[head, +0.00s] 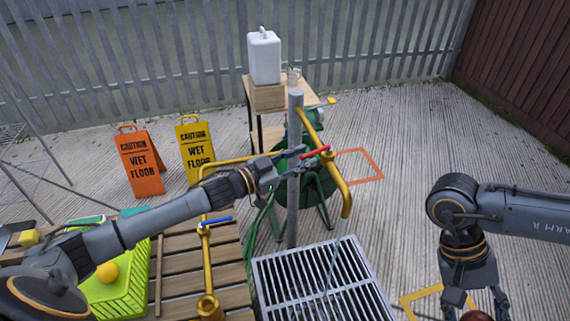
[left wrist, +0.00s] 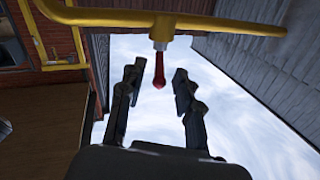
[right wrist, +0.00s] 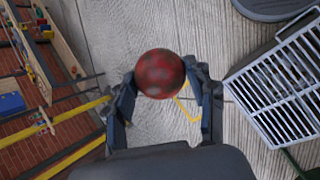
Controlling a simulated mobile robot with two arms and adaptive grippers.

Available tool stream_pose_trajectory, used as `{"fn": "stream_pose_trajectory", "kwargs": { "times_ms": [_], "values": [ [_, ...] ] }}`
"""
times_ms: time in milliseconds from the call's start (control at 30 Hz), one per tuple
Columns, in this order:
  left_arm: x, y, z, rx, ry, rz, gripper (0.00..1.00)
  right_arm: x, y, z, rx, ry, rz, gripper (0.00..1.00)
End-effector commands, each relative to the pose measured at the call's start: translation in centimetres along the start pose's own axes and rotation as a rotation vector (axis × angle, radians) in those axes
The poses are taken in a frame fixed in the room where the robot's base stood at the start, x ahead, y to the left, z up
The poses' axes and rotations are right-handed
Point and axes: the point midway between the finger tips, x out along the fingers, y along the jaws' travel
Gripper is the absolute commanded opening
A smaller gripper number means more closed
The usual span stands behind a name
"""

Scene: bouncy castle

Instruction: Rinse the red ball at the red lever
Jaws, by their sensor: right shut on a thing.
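The red lever (head: 316,153) sits on the yellow pipe (head: 337,180) beside a grey post. It also shows in the left wrist view (left wrist: 159,72), pointing in between the fingertips. My left gripper (head: 296,158) is open around the lever's end, with a gap on both sides. My right gripper (right wrist: 164,82) is shut on the red ball (right wrist: 160,73), which looks dark and blotchy. In the head view the ball (head: 476,315) shows only partly at the bottom edge, under the right gripper.
A metal drain grate (head: 320,283) lies below the pipe. A blue lever (head: 216,221) is on another yellow pipe above a slatted wooden bench (head: 178,270). A green crate (head: 120,295) holds a yellow ball (head: 108,272). Two wet-floor signs (head: 140,165) stand behind. Open floor lies at right.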

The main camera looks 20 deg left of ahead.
Motion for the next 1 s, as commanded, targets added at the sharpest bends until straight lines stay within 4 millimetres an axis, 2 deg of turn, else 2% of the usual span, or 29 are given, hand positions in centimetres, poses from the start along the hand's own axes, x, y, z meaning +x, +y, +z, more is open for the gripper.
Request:
{"fn": "stream_pose_trajectory", "kwargs": {
  "times_ms": [33,200,400,867,1000],
  "values": [
    [-1.1,0.0,0.2,-0.001,-0.004,-0.001,0.34,0.0,0.0,0.0,0.000,0.000,0.000,0.34],
    [-3.5,0.0,0.2,-0.002,-0.003,0.000,0.34,0.0,0.0,0.0,0.000,0.000,0.000,0.34],
    [-5.1,0.0,0.1,-0.001,-0.001,0.000,0.34,0.0,0.0,0.0,0.000,0.000,0.000,0.34],
    [-5.5,0.0,-0.1,0.000,0.001,0.000,0.34,-0.1,0.1,0.0,0.000,0.000,0.000,0.34],
    [-5.5,-0.3,-1.2,0.000,0.000,-0.002,0.34,-1.1,0.7,0.5,0.001,0.000,0.000,0.34]
  ]
}}
